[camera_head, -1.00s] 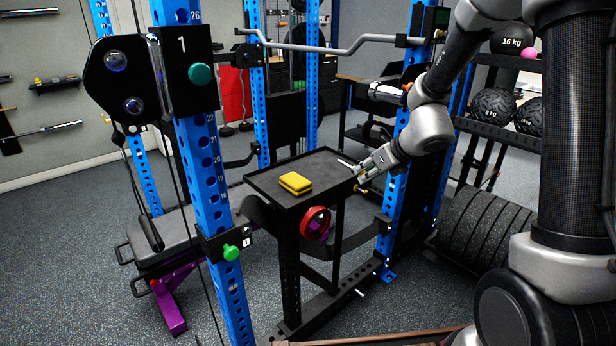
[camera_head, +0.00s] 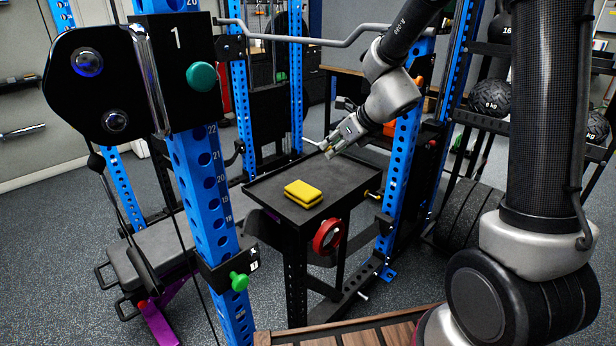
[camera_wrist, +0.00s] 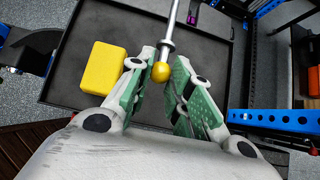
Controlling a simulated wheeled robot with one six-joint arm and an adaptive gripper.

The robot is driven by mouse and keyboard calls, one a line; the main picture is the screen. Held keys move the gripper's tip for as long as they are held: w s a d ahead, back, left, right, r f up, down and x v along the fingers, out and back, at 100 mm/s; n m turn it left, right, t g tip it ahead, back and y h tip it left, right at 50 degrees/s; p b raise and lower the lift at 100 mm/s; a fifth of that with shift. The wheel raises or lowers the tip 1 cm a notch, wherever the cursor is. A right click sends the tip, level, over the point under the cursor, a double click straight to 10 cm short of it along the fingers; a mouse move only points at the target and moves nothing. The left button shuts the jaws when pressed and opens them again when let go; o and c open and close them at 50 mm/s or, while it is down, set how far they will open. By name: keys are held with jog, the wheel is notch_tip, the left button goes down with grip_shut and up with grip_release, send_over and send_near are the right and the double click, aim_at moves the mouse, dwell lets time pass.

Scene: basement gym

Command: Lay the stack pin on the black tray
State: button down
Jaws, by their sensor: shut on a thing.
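The stack pin (camera_wrist: 171,28) is a thin steel rod with a gold ball at one end. In the wrist view it sits between my green-padded fingers, its rod pointing away from me. In the head view it shows as a small pale stick (camera_head: 311,142). My gripper (camera_head: 329,150) is shut on it near the ball, over the far part of the black tray (camera_head: 262,186). The tray's dark surface also fills much of the wrist view (camera_wrist: 100,25). The gap between pin and tray is hard to judge.
A yellow block (camera_head: 303,193) lies on the tray's near part, left of my gripper in the wrist view. Blue rack uprights (camera_head: 206,190) stand left and right of the tray. A red ring (camera_head: 327,237) hangs below its front edge. The tray's middle is clear.

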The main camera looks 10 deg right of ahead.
notch_tip(320, 180, down, 5)
jog(key=shift+w+f, duration=0.1)
jog(key=shift+f, duration=2.9)
jog(key=c, duration=1.3)
grip_release()
jog(key=shift+f, duration=0.15)
